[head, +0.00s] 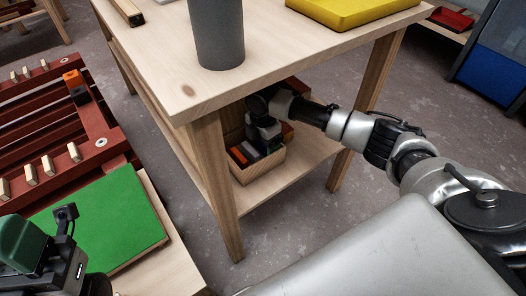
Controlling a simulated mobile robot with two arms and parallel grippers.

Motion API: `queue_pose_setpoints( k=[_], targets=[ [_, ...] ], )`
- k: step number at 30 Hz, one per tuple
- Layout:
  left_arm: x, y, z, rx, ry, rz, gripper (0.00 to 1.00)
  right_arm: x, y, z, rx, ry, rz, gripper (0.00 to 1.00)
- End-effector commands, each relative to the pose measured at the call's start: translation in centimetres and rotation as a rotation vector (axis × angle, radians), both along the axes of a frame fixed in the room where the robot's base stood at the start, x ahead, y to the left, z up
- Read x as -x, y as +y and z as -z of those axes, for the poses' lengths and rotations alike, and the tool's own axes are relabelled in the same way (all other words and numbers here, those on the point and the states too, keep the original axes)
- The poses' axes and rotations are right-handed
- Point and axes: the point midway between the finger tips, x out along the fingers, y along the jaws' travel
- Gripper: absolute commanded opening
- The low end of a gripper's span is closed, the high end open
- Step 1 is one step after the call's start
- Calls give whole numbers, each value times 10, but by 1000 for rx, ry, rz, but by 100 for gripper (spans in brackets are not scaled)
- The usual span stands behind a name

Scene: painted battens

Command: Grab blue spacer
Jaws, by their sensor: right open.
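A small open wooden box (262,171) stands on the lower shelf of the wooden table. It holds several small blocks, among them a red one (238,156), a grey one (250,151) and an orange one (287,134). I cannot make out a clearly blue spacer; my gripper hides part of the box. My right gripper (268,132) is open, reaching under the tabletop and pointing down over the box. Its fingertips are hard to see. What looks like my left gripper (66,222) is at the lower left, over the green mat; its fingers do not show clearly.
The tabletop (280,50) lies just above my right arm, with a grey cylinder (217,32) and a yellow tray (345,10) on it. A table leg (215,185) stands left of the box. At left are dark red battens (95,125) with pegs and a green mat (110,222).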

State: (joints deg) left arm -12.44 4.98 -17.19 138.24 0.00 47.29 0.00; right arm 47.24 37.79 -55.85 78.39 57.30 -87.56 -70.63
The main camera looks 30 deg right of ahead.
Motion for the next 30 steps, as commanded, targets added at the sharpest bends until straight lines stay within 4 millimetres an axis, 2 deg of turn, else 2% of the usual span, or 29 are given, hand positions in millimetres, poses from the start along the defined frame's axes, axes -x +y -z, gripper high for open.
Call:
queue_pose_setpoints(
  k=[1, 3, 11, 17, 23, 27, 30],
  targets=[
    [-1, 0, 1, 0, -14, -1, 43, 0, 0, 10, 0, 1, 0, 81],
    [-2, -1, -1, -1, -24, -1, 43, 1, 0, 14, 0, 2, 0, 81],
    [-3, -1, -4, -3, -25, -1, 43, 1, 0, 14, 1, 1, 0, 81],
    [-3, -1, -4, -3, -25, -1, 43, 1, 0, 14, 0, 1, 0, 53],
    [-3, -1, -4, -2, -26, -1, 43, 1, 0, 14, 0, 1, 0, 51],
    [-2, -1, -10, -1, -32, -1, 43, 0, 0, 3, 0, -1, 0, 51],
    [1, 0, -1, -1, 24, 1, 43, 0, 0, -15, 0, -2, 0, 51]
  ],
)
